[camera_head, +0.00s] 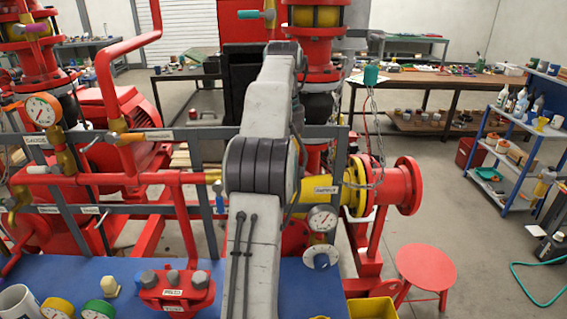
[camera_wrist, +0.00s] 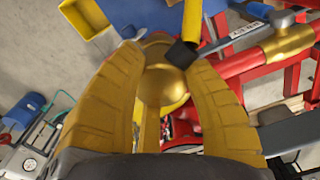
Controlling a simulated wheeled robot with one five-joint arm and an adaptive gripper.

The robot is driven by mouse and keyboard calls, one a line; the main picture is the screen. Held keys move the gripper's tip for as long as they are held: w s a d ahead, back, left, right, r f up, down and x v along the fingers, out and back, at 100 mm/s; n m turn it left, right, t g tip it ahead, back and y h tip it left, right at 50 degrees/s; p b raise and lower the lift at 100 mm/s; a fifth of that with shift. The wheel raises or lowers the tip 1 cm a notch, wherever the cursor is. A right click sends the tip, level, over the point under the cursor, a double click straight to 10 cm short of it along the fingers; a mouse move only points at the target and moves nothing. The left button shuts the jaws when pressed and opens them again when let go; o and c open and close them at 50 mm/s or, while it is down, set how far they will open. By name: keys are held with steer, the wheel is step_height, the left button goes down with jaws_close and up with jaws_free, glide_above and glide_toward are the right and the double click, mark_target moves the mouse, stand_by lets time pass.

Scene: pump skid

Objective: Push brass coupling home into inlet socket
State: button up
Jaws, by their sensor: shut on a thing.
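In the wrist view, my gripper (camera_wrist: 158,50) has its two yellow fingers closed around a rounded brass piece (camera_wrist: 163,86), which I take to be the brass coupling. The coupling's far end is partly covered by a dark block near the fingertips. In the head view my own grey arm stands in front of the skid and hides the gripper and the coupling. I cannot make out the inlet socket for certain in either view, nor whether the coupling touches it.
Red pipes and grey rails fill the skid. A red flanged pipe end (camera_head: 404,186) and a gauge (camera_head: 322,218) are right of my arm. A blue bench (camera_head: 60,272) holds a red valve block (camera_head: 176,290).

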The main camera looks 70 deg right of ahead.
steer(key=shift+f, duration=0.25)
steer(key=o, duration=1.3)
steer(key=shift+c, duration=0.2)
steer(key=shift+r, duration=0.1)
